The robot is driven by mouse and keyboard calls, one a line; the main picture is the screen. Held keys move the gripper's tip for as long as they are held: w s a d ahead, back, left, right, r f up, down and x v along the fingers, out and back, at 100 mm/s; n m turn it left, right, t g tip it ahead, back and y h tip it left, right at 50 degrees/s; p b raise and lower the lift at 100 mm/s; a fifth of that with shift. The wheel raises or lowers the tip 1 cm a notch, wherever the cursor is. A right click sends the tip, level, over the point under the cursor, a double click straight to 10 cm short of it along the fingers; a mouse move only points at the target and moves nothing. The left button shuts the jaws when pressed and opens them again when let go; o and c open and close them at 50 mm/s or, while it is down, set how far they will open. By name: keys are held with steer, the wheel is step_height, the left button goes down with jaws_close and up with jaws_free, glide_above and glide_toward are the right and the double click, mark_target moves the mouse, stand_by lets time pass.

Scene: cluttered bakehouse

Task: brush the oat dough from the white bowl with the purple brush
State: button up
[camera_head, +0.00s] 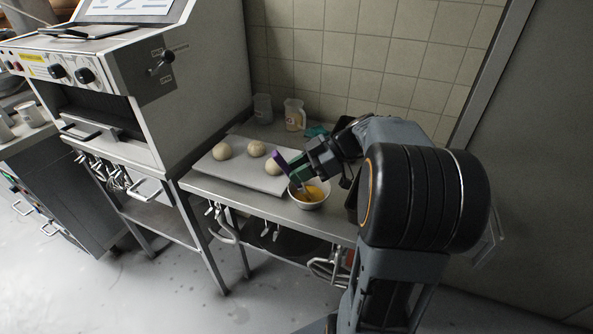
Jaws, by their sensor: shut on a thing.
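A white bowl (309,203) with yellow-orange liquid in it stands near the front edge of the metal table. My gripper (291,170) is shut on the purple brush (278,157), over the bowl. The brush is tilted, and its lower end reaches down toward the liquid; I cannot tell whether it touches. Three pale dough balls sit on a light tray (232,174) left of the bowl: a left one (222,151), a middle one (257,149) and a right one (273,167) close to the brush. I cannot tell from this view which is the oat dough.
Two clear jugs (295,115) stand at the back by the tiled wall. A teal cloth (317,131) lies behind my gripper. A dark container (351,203) is right of the bowl. A large oven (180,80) borders the table on the left. Utensils hang below the table's front edge.

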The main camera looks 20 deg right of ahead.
stand_by(0.4)
step_height(320, 180, up, 9)
steer(key=p, duration=0.4)
steer(key=shift+r, duration=0.15)
steer(key=shift+a, duration=0.1)
stand_by(0.8)
